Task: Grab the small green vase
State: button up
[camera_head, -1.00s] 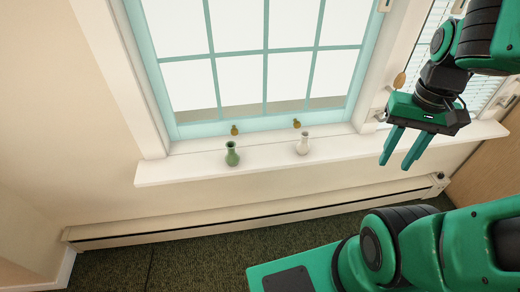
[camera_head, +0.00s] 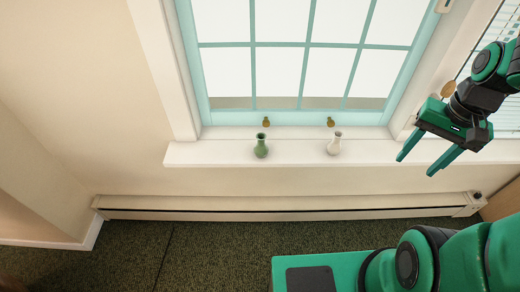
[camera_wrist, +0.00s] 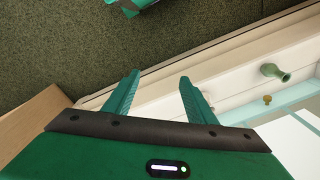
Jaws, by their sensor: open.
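The small green vase (camera_head: 261,146) stands upright on the white windowsill (camera_head: 215,156), toward its left part, in the head view. In the wrist view the green vase (camera_wrist: 274,72) shows at the right, outside the fingers. My gripper (camera_head: 416,164) is open and empty, well to the right of the vase in the head view. In the wrist view my gripper's two fingers (camera_wrist: 158,84) are spread with nothing between them.
A white vase (camera_head: 334,144) stands on the sill to the right of the green one. Two brass window latches (camera_head: 266,122) sit behind the vases. A baseboard heater (camera_head: 270,206) runs along the wall below.

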jog(key=w+a+f+m+t+y, duration=0.1)
jog(key=w+a+f+y, duration=0.1)
jog(key=w+a+f, duration=0.5)
jog(key=m+t+y, duration=0.5)
jog(key=m+y, duration=0.3)
jog(key=m, duration=0.7)
send_near(265, 144)
jog(key=x, duration=0.4)
jog(key=shift+w+a+f+m+t, duration=0.2)
jog(key=shift+a+m, duration=0.1)
jog(key=shift+m, duration=0.25)
jog(key=shift+w+a+f+m+t, duration=0.15)
jog(key=shift+a+m, duration=0.15)
jog(key=shift+m, duration=0.25)
jog(key=x, duration=0.5)
jog(key=shift+w+a+f, duration=0.1)
jog(key=shift+a+f, duration=0.05)
jog(key=shift+f+x, duration=0.25)
jog(key=shift+x, duration=2.35)
jog(key=shift+d, duration=0.2)
jog(key=c, duration=1.2)
